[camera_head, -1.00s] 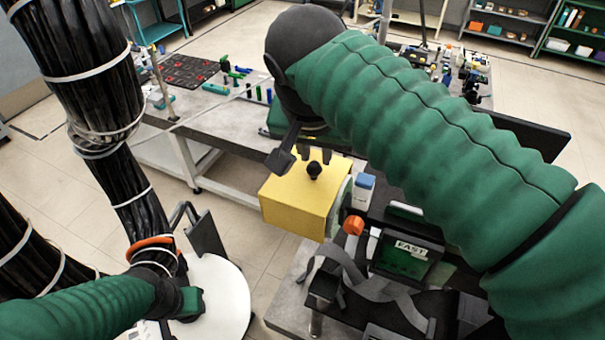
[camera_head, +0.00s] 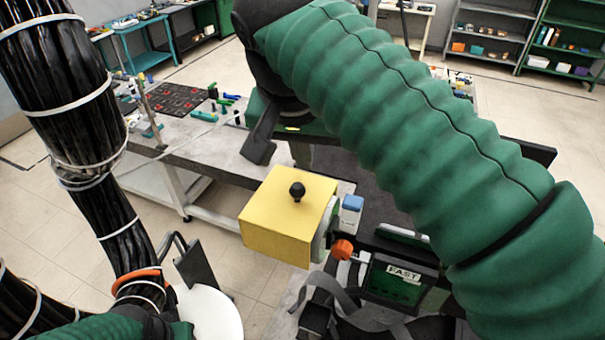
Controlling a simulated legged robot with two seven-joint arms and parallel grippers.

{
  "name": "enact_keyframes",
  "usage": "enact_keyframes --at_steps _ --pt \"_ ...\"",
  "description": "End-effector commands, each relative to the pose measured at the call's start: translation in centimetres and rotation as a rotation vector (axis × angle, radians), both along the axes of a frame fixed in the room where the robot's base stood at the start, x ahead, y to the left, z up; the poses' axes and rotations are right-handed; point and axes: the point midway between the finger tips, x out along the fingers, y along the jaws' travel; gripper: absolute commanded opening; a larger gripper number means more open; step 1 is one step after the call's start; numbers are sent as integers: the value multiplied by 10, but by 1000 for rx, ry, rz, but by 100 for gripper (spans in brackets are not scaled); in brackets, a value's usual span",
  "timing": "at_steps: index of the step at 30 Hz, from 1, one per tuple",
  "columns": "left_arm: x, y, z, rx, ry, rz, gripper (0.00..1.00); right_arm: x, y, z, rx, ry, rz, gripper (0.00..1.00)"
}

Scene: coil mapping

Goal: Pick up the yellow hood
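The yellow hood (camera_head: 278,226) is a box with a black round knob (camera_head: 297,190) on top. It sits at the left end of the machine in the middle of the view. My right gripper (camera_head: 279,150) is above and behind the knob in the picture, apart from the hood. Its dark left finger shows clearly; the other is partly hidden by my arm. It looks open and empty. My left arm enters at the lower left. A dark paddle and bent bar, possibly my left gripper (camera_head: 187,255), show above the white disc; its opening is unclear.
A machine with a "FAST" label (camera_head: 404,274), an orange knob (camera_head: 342,250) and a blue-capped bottle (camera_head: 351,213) is right of the hood. A grey table (camera_head: 225,150) with small parts stands behind. Black cable bundles (camera_head: 70,100) fill the left side. Floor is clear left of the hood.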

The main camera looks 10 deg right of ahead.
Motion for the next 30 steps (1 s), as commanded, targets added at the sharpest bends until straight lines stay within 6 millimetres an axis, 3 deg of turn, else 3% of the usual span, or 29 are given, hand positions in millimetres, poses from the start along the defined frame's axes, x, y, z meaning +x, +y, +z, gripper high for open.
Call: enact_keyframes --at_steps 7,17,30 --pt "0 0 6 0 0 0 36 0 0 32 2 -7 0 0" --pt "0 0 6 0 0 0 36 0 -1 38 1 -7 -1 0" --pt "0 0 6 0 0 0 36 -1 -1 38 1 -9 -1 54"
